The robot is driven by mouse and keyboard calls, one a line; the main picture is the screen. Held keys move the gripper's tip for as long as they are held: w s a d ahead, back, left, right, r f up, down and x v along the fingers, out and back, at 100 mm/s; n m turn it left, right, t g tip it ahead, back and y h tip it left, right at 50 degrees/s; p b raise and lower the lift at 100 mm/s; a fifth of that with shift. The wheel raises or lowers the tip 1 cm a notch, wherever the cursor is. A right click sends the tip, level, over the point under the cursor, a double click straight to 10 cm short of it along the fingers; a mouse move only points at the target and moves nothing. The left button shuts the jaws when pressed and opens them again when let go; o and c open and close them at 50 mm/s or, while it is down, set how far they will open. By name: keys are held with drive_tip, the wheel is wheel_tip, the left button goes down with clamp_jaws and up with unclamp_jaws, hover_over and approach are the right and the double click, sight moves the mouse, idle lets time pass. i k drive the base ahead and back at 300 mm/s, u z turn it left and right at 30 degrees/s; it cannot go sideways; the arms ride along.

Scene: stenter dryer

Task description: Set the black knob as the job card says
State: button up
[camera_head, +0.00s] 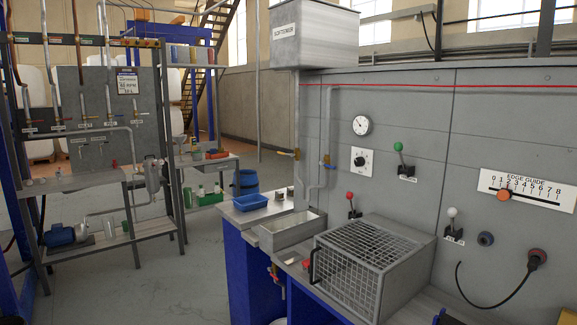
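The black knob (359,161) sits on a square white plate with scale marks, on the grey machine panel below a round gauge (361,125). Its pointer setting is too small to read. A white card (127,82) with a dark header hangs on the grey board at the left. Its lines are small; one seems to read "40 RPM", but I cannot be sure. I cannot see my gripper in this view.
Red (351,204), green (400,152) and white (452,222) levers and an edge guide scale (526,190) share the panel. A wire cage (362,265) and an open trough (291,232) project below the knob. Open floor (170,275) lies to the left.

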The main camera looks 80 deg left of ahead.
sight(359, 161)
drive_tip(key=u, duration=2.15)
drive_tip(key=i, duration=1.15)
drive_tip(key=u, duration=1.4)
drive_tip(key=i, duration=0.85)
drive_tip(key=u, duration=0.65)
